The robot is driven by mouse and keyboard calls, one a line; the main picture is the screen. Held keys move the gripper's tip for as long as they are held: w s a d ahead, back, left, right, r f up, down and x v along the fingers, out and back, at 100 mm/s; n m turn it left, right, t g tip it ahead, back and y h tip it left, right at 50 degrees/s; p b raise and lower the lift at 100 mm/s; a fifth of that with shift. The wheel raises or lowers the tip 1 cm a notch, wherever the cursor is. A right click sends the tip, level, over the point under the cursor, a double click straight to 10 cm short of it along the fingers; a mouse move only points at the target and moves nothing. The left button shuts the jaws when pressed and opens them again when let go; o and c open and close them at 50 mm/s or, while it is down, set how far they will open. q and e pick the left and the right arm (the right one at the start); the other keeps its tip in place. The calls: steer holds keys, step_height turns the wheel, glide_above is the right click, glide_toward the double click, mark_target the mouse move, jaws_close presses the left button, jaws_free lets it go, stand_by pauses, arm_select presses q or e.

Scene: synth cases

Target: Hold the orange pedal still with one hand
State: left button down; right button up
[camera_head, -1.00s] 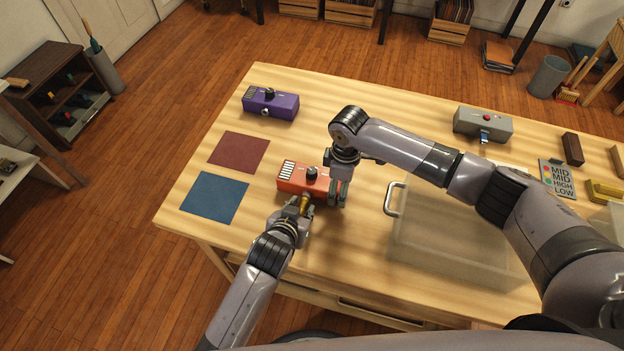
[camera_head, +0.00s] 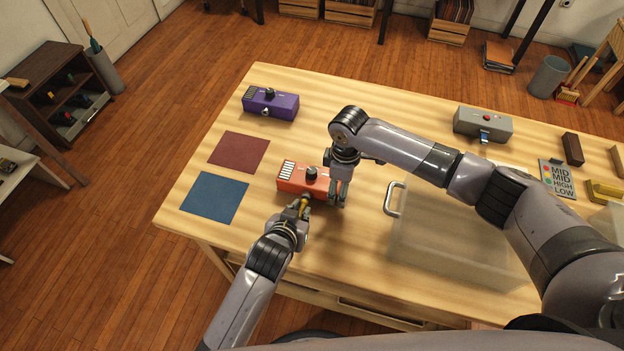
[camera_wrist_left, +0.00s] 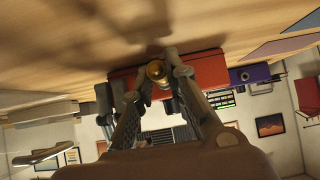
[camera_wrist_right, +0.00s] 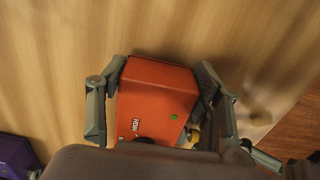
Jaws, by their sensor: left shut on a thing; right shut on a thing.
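The orange pedal (camera_head: 296,176) lies on the table, with a black knob and a row of light sliders on top. My right gripper (camera_head: 340,192) is shut around the pedal's right end; in the right wrist view its fingers flank the orange body (camera_wrist_right: 158,95), which shows a green dot and a small dark label. My left gripper (camera_head: 303,208) is shut on a brass plug (camera_wrist_left: 157,72) at the pedal's near side. In the left wrist view the fingertips sit on both sides of the plug. Whether the plug is seated in the pedal is hidden.
A purple pedal (camera_head: 270,103) and a grey pedal (camera_head: 483,124) stand farther back. Dark red (camera_head: 239,152) and blue (camera_head: 214,197) mats lie left. A translucent bin (camera_head: 450,240) with a handle is at right. The back middle is clear.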

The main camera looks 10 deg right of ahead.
arm_select(q)
steer(key=shift+s+a, duration=0.15)
steer(key=shift+s, duration=0.25)
steer(key=shift+s+a, duration=0.1)
steer(key=shift+s, duration=0.1)
steer(key=shift+s+a, duration=0.3)
steer(key=shift+s, duration=0.5)
steer(key=shift+s+a, duration=0.1)
steer(key=shift+s, duration=0.05)
steer(key=w+a+n, duration=0.2)
steer(key=a, duration=0.2)
steer(key=w+a+n+g, duration=0.1)
steer(key=w+a+n, duration=0.1)
steer(key=a, duration=0.2)
steer(key=w+a+r+n+g+y, duration=0.1)
steer(key=w+a+n, duration=0.1)
steer(key=a+n, duration=0.1)
steer(key=shift+w+a+r, duration=0.1)
steer(key=shift+w+a, duration=0.25)
steer(key=shift+a, duration=0.05)
steer(key=w+a+r+n, duration=0.45)
steer(key=a+n, duration=0.35)
steer(key=a, duration=0.2)
steer(key=shift+s+d+f, duration=0.1)
steer(key=shift+d+f, duration=0.05)
steer(key=shift+f, duration=1.2)
steer(key=shift+s+d+f, duration=0.1)
steer(key=shift+d+f, duration=0.05)
steer(key=shift+f, duration=1.15)
